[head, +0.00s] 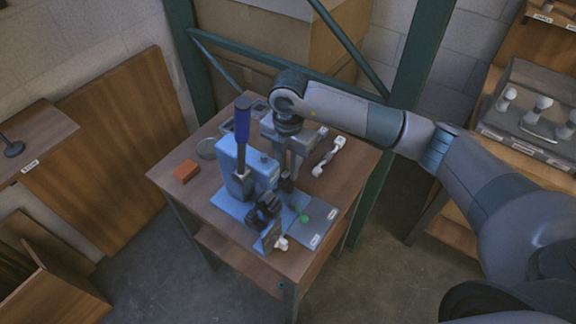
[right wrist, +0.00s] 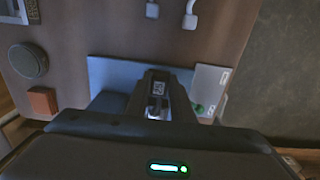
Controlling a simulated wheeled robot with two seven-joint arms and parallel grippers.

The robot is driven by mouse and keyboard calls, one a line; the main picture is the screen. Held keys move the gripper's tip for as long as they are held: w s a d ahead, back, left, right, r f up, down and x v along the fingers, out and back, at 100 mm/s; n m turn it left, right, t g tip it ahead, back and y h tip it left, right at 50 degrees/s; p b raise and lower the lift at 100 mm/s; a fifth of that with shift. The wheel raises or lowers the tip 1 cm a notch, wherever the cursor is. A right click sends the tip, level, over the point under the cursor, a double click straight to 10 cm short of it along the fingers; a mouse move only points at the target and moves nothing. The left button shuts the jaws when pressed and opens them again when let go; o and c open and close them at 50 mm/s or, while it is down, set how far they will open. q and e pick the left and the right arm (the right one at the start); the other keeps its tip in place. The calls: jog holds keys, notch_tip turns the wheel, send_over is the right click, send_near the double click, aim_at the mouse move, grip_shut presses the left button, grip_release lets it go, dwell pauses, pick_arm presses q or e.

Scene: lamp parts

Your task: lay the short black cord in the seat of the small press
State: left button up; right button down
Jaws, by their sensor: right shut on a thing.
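The small press (head: 240,165) is light blue with a dark blue lever handle (head: 242,120) standing up, on a blue base plate near the middle of the small table. Dark, lumpy parts (head: 264,208) sit at its front; I cannot tell whether they belong to the press. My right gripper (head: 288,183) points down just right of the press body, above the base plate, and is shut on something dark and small. In the right wrist view its fingers (right wrist: 158,92) hide most of what they hold, so the cord's shape and the seat cannot be made out. My left gripper is not in view.
On the table (head: 180,188) are an orange block (head: 186,170), a grey round disc (head: 207,148), a white-ended part (head: 328,157) and a green knob (head: 303,218) by a labelled grey plate (head: 318,226). A green metal post (head: 408,75) stands behind on the right.

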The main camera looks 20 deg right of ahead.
jog(key=shift+f+b, duration=0.3)
dwell(0.6)
jog(key=c, duration=1.5)
grip_release()
jog(key=shift+o, duration=0.2)
jog(key=shift+r, duration=0.1)
jog(key=shift+r, duration=0.5)
notch_tip(320, 180, up, 16)
jog(key=b, duration=0.4)
jog(key=shift+r, duration=0.1)
